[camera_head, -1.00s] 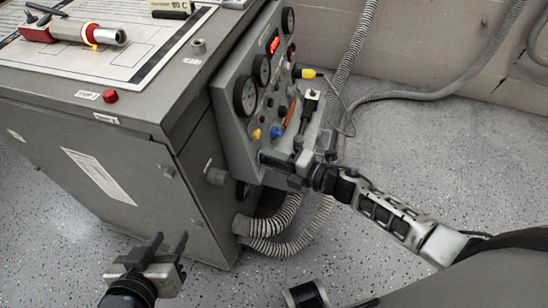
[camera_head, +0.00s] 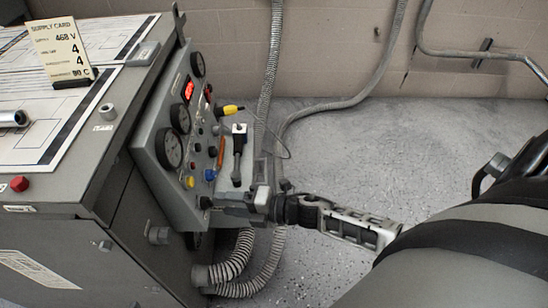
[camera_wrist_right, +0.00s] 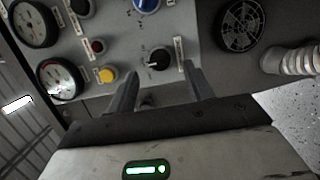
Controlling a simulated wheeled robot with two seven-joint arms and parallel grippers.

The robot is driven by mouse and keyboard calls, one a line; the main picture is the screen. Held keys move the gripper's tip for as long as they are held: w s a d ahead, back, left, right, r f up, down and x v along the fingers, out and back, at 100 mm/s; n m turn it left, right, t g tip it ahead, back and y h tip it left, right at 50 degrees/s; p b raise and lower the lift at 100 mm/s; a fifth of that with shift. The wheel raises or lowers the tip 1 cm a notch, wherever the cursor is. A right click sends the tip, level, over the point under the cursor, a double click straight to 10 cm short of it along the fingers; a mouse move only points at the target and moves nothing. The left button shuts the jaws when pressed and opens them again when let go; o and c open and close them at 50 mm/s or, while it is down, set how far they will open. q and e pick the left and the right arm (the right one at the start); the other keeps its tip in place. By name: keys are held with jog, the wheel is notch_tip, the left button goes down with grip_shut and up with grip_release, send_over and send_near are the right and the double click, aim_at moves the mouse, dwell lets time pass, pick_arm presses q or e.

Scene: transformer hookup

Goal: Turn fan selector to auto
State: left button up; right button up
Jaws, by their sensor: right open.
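A black rotary knob with a white pointer (camera_wrist_right: 157,60) sits on the grey control panel, with small labels beside it. It appears to be the fan selector, but I cannot read its labels. My right gripper (camera_wrist_right: 161,84) is open, its two fingers pointing at the panel just below the knob, one toward each side. Nothing shows between the fingers, and contact cannot be told. In the head view my right gripper (camera_head: 236,204) is at the lower edge of the control panel (camera_head: 150,170), partly hiding it. My left gripper is out of view.
A yellow button (camera_wrist_right: 106,75), a blue knob (camera_wrist_right: 146,4) and a round fan grille (camera_wrist_right: 241,25) are near the knob. A black lever (camera_head: 238,160) and a yellow plug (camera_head: 231,109) stick out above my right gripper. Corrugated hoses (camera_head: 235,262) run below.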

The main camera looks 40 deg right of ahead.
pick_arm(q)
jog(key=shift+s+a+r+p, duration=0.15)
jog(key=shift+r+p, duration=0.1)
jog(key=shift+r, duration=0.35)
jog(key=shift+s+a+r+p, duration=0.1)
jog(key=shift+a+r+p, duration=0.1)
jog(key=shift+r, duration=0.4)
pick_arm(e)
jog(key=v, duration=1.1)
jog(key=shift+s+d, duration=0.2)
jog(key=shift+d, duration=0.1)
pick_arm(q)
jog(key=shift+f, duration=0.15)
pick_arm(e)
jog(key=shift+r, duration=0.1)
